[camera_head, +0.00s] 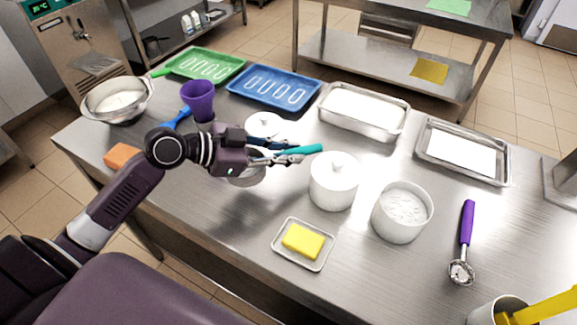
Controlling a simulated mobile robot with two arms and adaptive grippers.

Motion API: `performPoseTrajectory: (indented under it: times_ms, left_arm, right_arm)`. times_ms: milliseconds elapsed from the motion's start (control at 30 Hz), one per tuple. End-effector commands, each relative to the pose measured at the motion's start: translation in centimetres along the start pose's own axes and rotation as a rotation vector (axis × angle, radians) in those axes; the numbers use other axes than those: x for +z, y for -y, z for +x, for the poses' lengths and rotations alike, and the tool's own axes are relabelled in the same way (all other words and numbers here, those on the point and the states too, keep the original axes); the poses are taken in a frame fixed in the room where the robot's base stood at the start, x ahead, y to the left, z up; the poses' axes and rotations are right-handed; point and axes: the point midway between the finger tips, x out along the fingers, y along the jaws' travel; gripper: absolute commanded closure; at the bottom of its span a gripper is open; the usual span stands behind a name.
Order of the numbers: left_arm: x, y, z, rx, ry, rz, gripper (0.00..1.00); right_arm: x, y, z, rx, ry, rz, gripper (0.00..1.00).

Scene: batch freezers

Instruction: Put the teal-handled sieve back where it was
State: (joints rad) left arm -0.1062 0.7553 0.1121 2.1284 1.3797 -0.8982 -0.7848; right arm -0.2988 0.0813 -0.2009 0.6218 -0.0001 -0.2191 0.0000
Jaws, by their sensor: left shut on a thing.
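The teal-handled sieve (308,149) is held by my left gripper (284,152) above the steel table. Its handle sticks out to the right past the fingertips, towards the lidded white pot. A round metallic part (246,181) shows below the gripper and seems to be the sieve's bowl; the gripper and wrist hide much of it. Whether that part touches the table cannot be told. My left gripper is shut on the handle. My right gripper is not in view.
A lidded white pot (333,183) stands close right of the gripper, another white lidded container (263,126) just behind it. A purple cup (199,99) is to the left.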

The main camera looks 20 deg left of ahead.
Motion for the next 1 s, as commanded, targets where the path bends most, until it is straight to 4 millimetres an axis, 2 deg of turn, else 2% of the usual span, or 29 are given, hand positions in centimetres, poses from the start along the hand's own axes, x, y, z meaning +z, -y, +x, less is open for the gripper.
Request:
performPoseTrajectory:
  times_ms: [167,400,833,867,1000]
  left_arm:
    - [1.3,-0.2,0.6,0.000,-0.001,-0.001,1.00]
    - [4.3,-0.9,1.9,-0.001,-0.002,-0.002,1.00]
    - [5.1,-1.1,2.3,0.000,-0.001,0.002,1.00]
    - [5.0,-1.1,2.2,0.000,-0.001,0.001,0.82]
    - [4.9,-1.1,2.2,0.000,-0.001,0.001,0.68]
  right_arm:
    - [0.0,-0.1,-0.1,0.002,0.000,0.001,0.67]
    - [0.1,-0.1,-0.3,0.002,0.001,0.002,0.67]
    - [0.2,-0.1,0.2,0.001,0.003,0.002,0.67]
    - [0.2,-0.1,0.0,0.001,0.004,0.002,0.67]
    - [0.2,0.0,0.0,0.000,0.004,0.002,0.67]
